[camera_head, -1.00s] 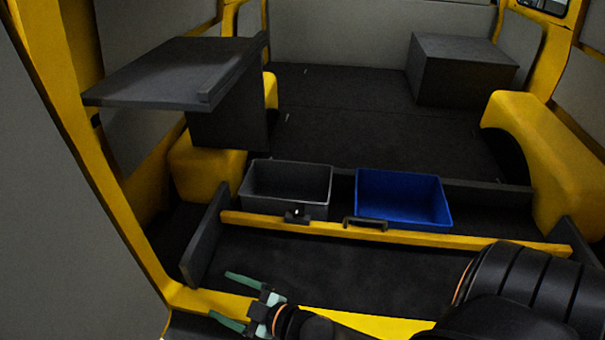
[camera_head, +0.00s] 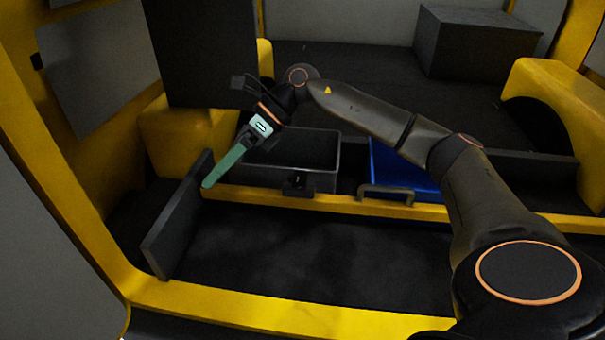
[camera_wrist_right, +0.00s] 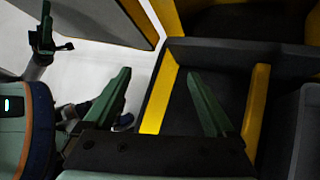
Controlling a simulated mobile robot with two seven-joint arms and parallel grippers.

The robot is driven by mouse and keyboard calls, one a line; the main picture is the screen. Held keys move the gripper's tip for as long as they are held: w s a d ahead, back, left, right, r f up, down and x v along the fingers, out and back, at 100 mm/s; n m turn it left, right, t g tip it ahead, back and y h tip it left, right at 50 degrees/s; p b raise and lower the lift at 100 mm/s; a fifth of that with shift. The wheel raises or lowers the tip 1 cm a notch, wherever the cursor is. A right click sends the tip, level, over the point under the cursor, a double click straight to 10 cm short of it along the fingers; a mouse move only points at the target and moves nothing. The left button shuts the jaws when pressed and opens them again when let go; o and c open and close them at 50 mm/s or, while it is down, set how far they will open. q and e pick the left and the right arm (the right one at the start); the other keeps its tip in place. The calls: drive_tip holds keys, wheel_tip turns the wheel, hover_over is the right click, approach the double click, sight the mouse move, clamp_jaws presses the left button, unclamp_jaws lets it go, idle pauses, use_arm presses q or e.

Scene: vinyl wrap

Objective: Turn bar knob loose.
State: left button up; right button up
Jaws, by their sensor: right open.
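A small dark knob (camera_head: 298,184) sits on the yellow front rail (camera_head: 330,202), in front of the grey bin. My right gripper (camera_head: 208,183) reaches across from the right and points down and left, near the rail's left end, apart from the knob. Its green fingers overlap in the head view. In the right wrist view my right gripper (camera_wrist_right: 160,75) is open and empty, with dark drawer floor and a yellow rail between and beyond the fingers. The knob cannot be made out there. My left arm is absent from the head view; machine parts at the left of the wrist view may be it.
A grey bin (camera_head: 305,150) and a blue bin (camera_head: 390,172) stand behind the rail. A dark handle (camera_head: 387,191) sits on the rail right of the knob. A dark side panel (camera_head: 178,228) stands at the left. The drawer floor in front of the rail is clear.

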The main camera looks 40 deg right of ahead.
drive_tip(key=d+h+b, duration=0.3)
drive_tip(key=d+h, duration=0.1)
drive_tip(key=d, duration=0.7)
use_arm(q)
drive_tip(key=s+d+r+m+h+b, duration=0.1)
drive_tip(key=s+r+m+h+b, duration=0.1)
drive_tip(key=s+m+h+b, duration=0.25)
use_arm(e)
drive_tip(key=h+p, duration=0.1)
drive_tip(key=h, duration=0.2)
approach(300, 176)
drive_tip(key=shift+m+t, duration=0.3)
drive_tip(key=shift+t, duration=0.2)
drive_tip(key=b+x, duration=0.1)
drive_tip(key=x, duration=0.1)
drive_tip(key=b+x, duration=0.2)
drive_tip(key=x, duration=0.1)
drive_tip(key=s+b+x, duration=0.1)
drive_tip(key=b+x, duration=0.1)
drive_tip(key=x, duration=0.1)
drive_tip(key=shift+w+a+f, duration=0.1)
drive_tip(key=shift+f, duration=0.15)
use_arm(q)
wheel_tip(300, 176, down, 6)
drive_tip(key=h, duration=0.1)
drive_tip(key=shift+s+d, duration=0.2)
drive_tip(key=shift+d, duration=0.15)
